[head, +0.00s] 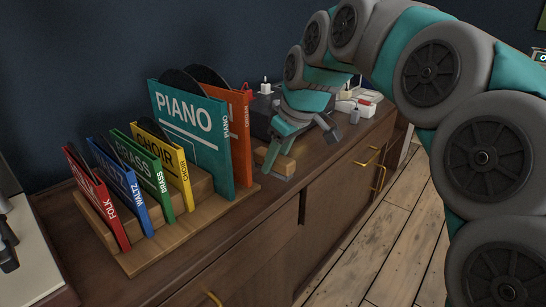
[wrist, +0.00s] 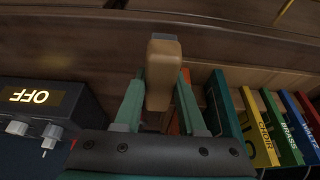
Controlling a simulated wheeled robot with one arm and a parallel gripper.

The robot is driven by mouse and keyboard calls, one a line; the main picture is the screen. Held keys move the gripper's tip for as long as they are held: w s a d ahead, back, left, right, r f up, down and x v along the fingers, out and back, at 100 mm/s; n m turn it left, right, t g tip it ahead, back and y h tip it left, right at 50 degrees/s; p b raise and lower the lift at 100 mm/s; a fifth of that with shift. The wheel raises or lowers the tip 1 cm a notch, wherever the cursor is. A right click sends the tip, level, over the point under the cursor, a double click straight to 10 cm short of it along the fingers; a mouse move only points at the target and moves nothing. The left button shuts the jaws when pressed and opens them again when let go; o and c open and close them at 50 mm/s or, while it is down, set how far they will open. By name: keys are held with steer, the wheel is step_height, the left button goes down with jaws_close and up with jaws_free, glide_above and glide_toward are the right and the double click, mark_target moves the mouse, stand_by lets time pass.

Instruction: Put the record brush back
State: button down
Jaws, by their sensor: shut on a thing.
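The record brush (head: 284,166) has a tan wooden body with a grey part. It is between the fingers of my gripper (head: 276,150), over the cabinet top just right of the record rack. In the wrist view the brush (wrist: 162,75) stands out lengthwise between the two teal fingers of my gripper (wrist: 158,105), which is shut on it. I cannot tell whether the brush touches the cabinet top.
A wooden rack (head: 135,261) holds several record sleeves, the teal PIANO sleeve (head: 192,135) being close to my gripper. A dark box reading OFF (wrist: 40,112) is at the left in the wrist view. A white and red item (head: 367,101) lies behind. Cabinet top in front is clear.

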steer(key=w, duration=0.7)
steer(key=shift+w+a+f+p, duration=0.2)
steer(key=shift+a+f+p, duration=0.15)
steer(key=shift+f, duration=1.75)
steer(key=shift+f, duration=0.15)
steer(key=c, duration=0.5)
jaws_free()
steer(key=v, duration=1.2)
